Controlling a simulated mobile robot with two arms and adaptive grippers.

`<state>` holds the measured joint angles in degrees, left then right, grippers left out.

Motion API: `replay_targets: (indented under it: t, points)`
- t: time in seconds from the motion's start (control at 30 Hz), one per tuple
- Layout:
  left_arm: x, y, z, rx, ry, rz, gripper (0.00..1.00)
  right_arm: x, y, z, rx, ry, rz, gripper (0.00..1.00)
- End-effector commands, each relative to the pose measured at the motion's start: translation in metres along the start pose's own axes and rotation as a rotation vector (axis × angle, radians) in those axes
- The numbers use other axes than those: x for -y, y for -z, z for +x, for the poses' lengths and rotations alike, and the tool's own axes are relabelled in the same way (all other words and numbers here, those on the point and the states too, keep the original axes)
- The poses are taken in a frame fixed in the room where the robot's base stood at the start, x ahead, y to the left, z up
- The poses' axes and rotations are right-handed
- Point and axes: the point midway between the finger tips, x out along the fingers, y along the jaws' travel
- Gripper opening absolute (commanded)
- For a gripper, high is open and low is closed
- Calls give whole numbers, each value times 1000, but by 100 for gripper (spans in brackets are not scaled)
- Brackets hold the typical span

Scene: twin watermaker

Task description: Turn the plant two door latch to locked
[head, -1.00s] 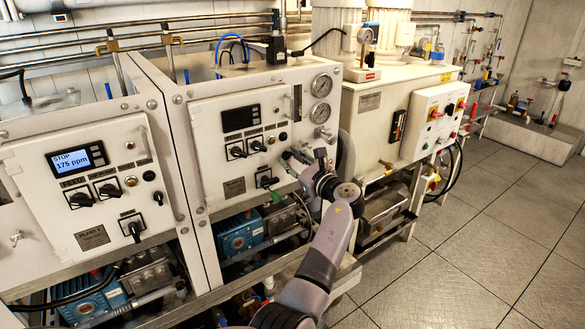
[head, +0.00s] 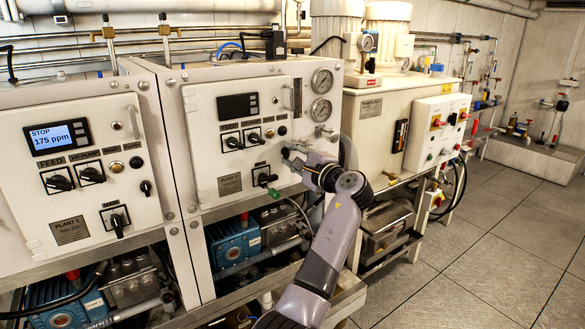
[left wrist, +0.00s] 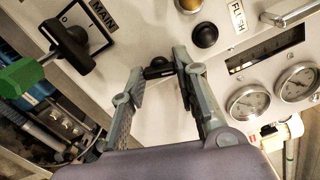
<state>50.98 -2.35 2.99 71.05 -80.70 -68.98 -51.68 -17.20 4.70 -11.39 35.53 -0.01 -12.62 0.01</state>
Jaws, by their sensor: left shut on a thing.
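The plant two door (head: 205,112) is a white panel with a dark display, switches and gauges beside it. My left gripper (head: 287,155) is at the lower right edge of this door, its fingers pointing left in the head view. In the left wrist view, the small black door latch (left wrist: 158,70) sits between the fingertips of my left gripper (left wrist: 163,70), which is shut on it. The fingers hide much of the latch, and I cannot tell its exact angle. In the head view the latch is hidden by the gripper. My right gripper is not in view.
Pressure gauges (head: 321,95) are above right. Plant 1 (head: 75,150), showing STOP 175 ppm, stands to the left. The tiled floor (head: 480,230) at right is clear.

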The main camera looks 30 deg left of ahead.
Motion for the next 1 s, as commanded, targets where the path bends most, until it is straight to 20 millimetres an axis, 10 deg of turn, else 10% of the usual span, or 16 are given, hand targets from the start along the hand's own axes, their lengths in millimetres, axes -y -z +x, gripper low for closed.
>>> replay_targets:
  t: [1.0]
  points:
    - [-1,0,0,2,-4,-318,0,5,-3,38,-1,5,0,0]
